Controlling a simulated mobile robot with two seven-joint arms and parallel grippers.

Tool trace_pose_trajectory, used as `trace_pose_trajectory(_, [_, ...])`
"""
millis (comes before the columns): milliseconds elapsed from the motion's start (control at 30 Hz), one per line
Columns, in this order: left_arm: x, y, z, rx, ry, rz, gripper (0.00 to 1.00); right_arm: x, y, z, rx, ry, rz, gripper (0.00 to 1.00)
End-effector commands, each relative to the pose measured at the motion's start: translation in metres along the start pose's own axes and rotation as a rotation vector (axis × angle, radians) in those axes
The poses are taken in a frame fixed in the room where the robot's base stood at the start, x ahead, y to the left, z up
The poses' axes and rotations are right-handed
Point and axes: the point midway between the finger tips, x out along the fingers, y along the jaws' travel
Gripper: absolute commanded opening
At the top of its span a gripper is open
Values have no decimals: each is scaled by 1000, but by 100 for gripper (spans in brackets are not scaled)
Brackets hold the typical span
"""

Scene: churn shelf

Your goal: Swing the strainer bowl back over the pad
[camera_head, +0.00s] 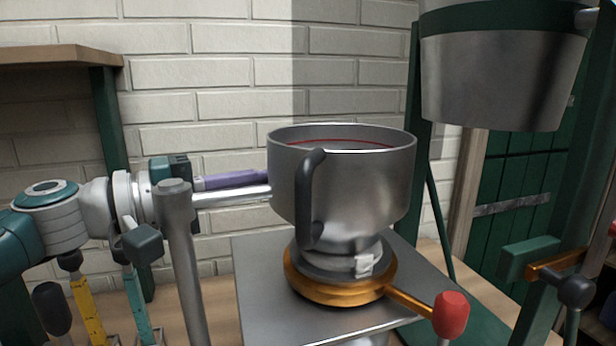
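The strainer bowl (390,180) is a steel bowl with a dark upright handle (310,200) on its near side and a thin red line inside its rim. It is upright in the middle of the view, directly above a gold ring (310,288) on a grey square plate (262,290). A silver rod (225,196) runs from a grey post (183,260) to the bowl's left side. I cannot tell which surface is the pad. My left gripper (172,172) is left of the bowl, behind the post top, with its fingertips not clearly visible. My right gripper is not in view.
A large steel bucket (500,75) with a green band hangs at upper right. A lever with a red knob (450,314) sticks out from the gold ring. A purple bar (232,179) lies above the rod. Several coloured handles stand at lower left. A brick wall is behind.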

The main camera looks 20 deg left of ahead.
Motion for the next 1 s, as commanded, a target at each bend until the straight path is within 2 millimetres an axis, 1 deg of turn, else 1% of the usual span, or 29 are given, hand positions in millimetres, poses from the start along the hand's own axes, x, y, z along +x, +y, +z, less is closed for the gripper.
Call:
trace_pose_trajectory(33, [4,1,0,0,-1,0,0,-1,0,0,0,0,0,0])
trace_pose_trajectory(133, [9,0,0,0,-1,-1,0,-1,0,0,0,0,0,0])
trace_pose_trajectory(467, [10,0,1,1,-2,-1,0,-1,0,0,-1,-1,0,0])
trace_pose_trajectory(567, [12,-3,5,2,-25,1,0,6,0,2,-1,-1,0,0])
trace_pose_trajectory(700, [16,-3,18,3,-89,1,0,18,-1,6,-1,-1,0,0])
trace_pose_trajectory(1000, [16,0,22,-1,-103,0,0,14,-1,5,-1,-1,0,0])
